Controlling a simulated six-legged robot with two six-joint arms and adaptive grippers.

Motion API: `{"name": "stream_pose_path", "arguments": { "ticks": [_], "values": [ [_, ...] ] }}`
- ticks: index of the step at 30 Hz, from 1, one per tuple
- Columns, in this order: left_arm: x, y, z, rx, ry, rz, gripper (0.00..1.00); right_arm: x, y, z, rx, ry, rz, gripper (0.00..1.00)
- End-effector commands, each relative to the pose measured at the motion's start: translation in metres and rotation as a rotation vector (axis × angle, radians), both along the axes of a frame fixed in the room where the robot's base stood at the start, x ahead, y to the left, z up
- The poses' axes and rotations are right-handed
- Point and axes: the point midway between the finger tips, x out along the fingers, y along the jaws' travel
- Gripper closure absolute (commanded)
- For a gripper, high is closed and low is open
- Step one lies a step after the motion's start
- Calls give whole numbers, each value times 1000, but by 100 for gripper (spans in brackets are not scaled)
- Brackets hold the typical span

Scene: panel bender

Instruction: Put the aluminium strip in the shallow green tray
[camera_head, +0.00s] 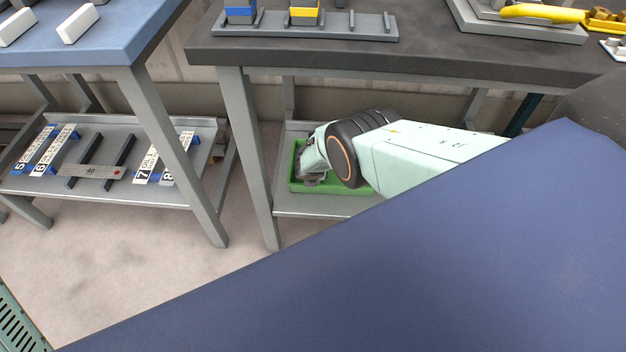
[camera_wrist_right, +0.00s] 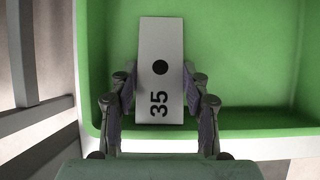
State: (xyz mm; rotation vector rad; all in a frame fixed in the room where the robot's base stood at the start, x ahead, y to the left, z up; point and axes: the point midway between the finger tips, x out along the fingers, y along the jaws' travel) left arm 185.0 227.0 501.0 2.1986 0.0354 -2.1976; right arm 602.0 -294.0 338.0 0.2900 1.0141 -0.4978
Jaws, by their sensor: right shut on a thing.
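The aluminium strip (camera_wrist_right: 161,45) is a pale plate with a dark round hole and the number 35. My right gripper (camera_wrist_right: 160,88) is shut on it, one finger at each long side. The strip lies over the left part of the shallow green tray (camera_wrist_right: 250,118) in the wrist view; I cannot tell whether it touches the tray floor. In the head view my right gripper (camera_head: 313,175) reaches down into the left end of the green tray (camera_head: 350,189), and the strip is not clearly visible there. My left gripper is not in view.
The tray stands on a grey lower shelf (camera_head: 325,207) under a dark-topped bench (camera_head: 430,62). On the left, another low shelf (camera_head: 110,192) holds numbered plates. A large dark blue surface (camera_head: 400,270) fills the foreground. The tray's right part is empty in the wrist view.

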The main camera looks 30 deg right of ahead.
Motion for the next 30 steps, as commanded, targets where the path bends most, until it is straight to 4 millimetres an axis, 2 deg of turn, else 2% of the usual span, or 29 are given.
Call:
{"name": "stream_pose_path", "arguments": {
  "ticks": [1, 6, 7, 15, 25, 30],
  "values": [
    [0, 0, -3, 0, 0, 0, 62, -6, 1, -8, 3, 11, 0, 100],
    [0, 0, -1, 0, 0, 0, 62, -7, 1, -7, 2, 13, 0, 100],
    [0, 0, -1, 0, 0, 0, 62, -7, 1, -7, 2, 14, -1, 53],
    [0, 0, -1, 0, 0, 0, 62, -6, 1, -6, 1, 11, 0, 31],
    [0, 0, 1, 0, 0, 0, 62, -3, 1, -2, 1, 7, 1, 31],
    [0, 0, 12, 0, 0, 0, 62, -6, 3, 6, 1, 6, 0, 31]
  ]
}}
